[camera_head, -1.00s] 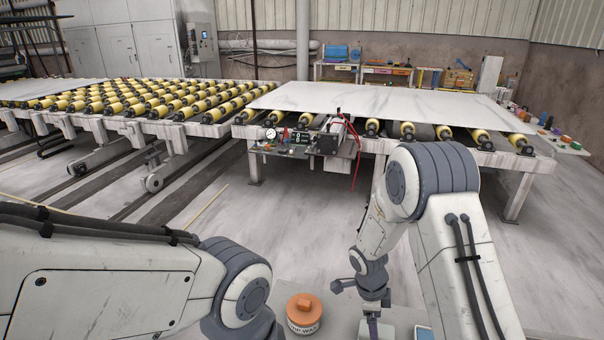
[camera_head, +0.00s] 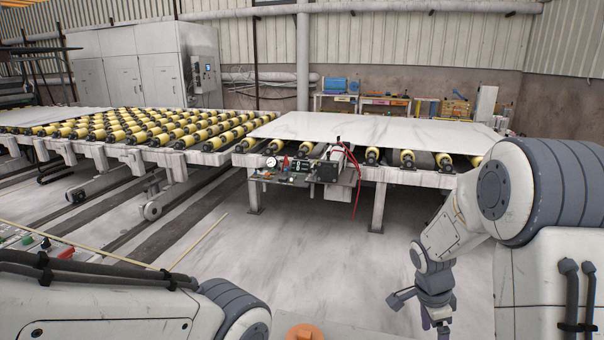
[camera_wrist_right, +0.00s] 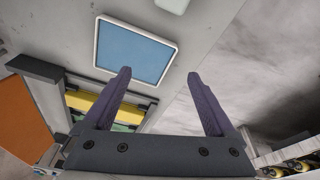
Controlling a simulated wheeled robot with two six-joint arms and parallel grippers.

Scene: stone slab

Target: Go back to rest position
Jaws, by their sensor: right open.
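My right arm reaches down from the right in the head view. Its gripper (camera_head: 441,322) points down near the bottom edge, above the floor area. In the right wrist view the right gripper (camera_wrist_right: 159,75) has its two fingers spread, with nothing between them. My left arm enters at the lower left of the head view, and its gripper is out of frame. A pale stone slab (camera_head: 330,128) lies flat on the roller table, well away from both arms.
A blue panel with a white frame (camera_wrist_right: 135,52) lies beyond the right fingertips. An orange lid (camera_head: 304,333) shows at the head view's bottom edge. A cluttered instrument shelf (camera_head: 320,168) hangs on the roller table's front. The floor (camera_head: 310,240) between is clear.

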